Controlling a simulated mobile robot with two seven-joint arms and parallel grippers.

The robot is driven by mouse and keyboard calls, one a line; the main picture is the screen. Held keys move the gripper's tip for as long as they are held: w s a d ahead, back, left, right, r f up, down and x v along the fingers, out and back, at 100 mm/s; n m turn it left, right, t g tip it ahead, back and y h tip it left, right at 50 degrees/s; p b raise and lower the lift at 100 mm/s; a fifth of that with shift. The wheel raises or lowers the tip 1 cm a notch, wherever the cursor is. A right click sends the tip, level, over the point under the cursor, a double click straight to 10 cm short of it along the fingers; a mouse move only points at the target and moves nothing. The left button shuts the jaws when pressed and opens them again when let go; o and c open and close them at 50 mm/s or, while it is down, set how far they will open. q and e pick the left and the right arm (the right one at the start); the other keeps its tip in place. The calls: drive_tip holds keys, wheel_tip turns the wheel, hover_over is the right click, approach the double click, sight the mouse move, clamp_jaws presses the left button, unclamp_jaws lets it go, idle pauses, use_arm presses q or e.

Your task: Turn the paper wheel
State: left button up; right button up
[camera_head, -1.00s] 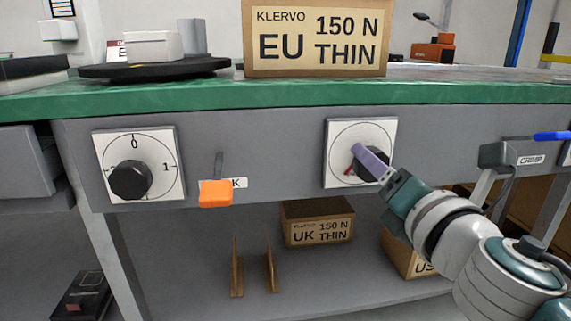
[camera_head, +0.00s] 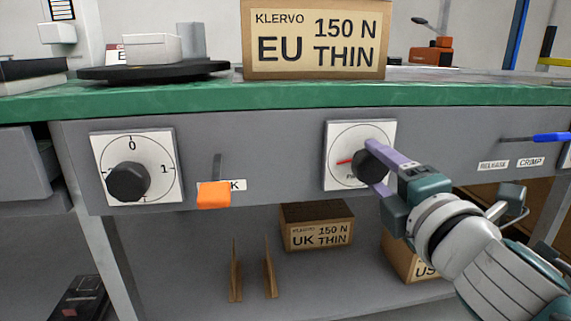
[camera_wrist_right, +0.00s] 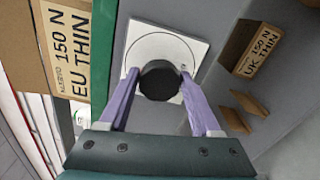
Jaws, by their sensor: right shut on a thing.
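The paper wheel is a black knob (camera_head: 368,165) on a white square dial plate (camera_head: 340,140) on the bench's grey front panel. A red pointer shows at the knob's left side and points left. My right gripper (camera_head: 378,160) is shut on this knob, with one purple finger on each side. In the right wrist view the knob (camera_wrist_right: 159,82) sits between the two fingers, in front of the dial plate (camera_wrist_right: 150,45). The gripper covers part of the dial's lettering in the head view. My left gripper is not in view.
A second black knob (camera_head: 128,181) with numbers is on the panel's left. An orange lever (camera_head: 213,194) sticks out between the dials. A blue-handled lever (camera_head: 550,137) is at the right. A carton marked EU THIN (camera_head: 316,40) stands on the green bench edge (camera_head: 200,97).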

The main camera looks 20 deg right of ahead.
idle(0.5)
drive_tip(key=o, duration=1.4)
drive_tip(key=shift+c, duration=0.2)
drive_tip(key=v, duration=1)
drive_tip(key=shift+d+r, duration=0.1)
